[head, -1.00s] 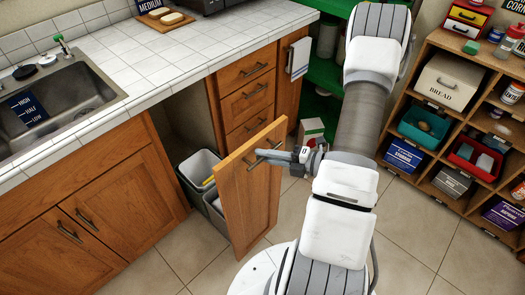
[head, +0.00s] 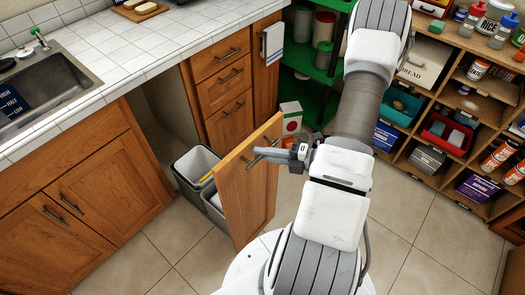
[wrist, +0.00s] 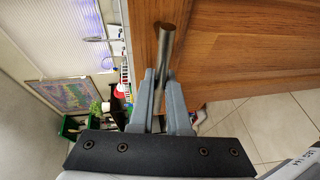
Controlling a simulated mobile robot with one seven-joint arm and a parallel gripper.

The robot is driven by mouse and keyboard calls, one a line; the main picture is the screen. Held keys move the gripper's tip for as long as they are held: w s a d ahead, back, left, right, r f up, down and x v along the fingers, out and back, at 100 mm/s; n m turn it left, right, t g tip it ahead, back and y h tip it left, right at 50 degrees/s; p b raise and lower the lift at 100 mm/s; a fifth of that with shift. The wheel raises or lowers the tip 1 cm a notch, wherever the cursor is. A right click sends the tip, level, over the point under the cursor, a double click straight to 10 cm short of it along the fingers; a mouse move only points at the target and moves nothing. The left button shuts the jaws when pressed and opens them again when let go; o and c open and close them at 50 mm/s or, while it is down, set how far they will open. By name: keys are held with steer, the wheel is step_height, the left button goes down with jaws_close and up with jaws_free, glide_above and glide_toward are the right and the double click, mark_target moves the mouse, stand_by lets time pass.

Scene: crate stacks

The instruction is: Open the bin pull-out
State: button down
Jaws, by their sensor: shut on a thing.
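The bin pull-out has a wooden front panel (head: 249,192) and stands out from the cabinet row, with grey bins (head: 197,164) behind the panel. Something yellow shows inside a bin. My gripper (head: 281,155) is at the bar handle (head: 262,152) near the top of the panel. In the wrist view my gripper (wrist: 163,88) has its two fingers closed around the handle (wrist: 165,50), with the wooden panel (wrist: 235,50) beyond. The fingers hide part of the handle.
A tiled counter with a sink (head: 45,80) runs along the left above closed cabinet doors (head: 75,200). Drawers (head: 228,85) are beside the opening. A shelf unit (head: 465,110) stands at the right. The tiled floor (head: 400,240) is clear at front right.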

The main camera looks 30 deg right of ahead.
steer(key=shift+s+d, duration=0.15)
steer(key=shift+s, duration=0.1)
stand_by(0.3)
steer(key=c, duration=0.9)
jaws_free()
steer(key=p+v, duration=0.1)
steer(key=v, duration=1.6)
steer(key=shift+s+d, duration=0.15)
steer(key=shift+s, duration=0.05)
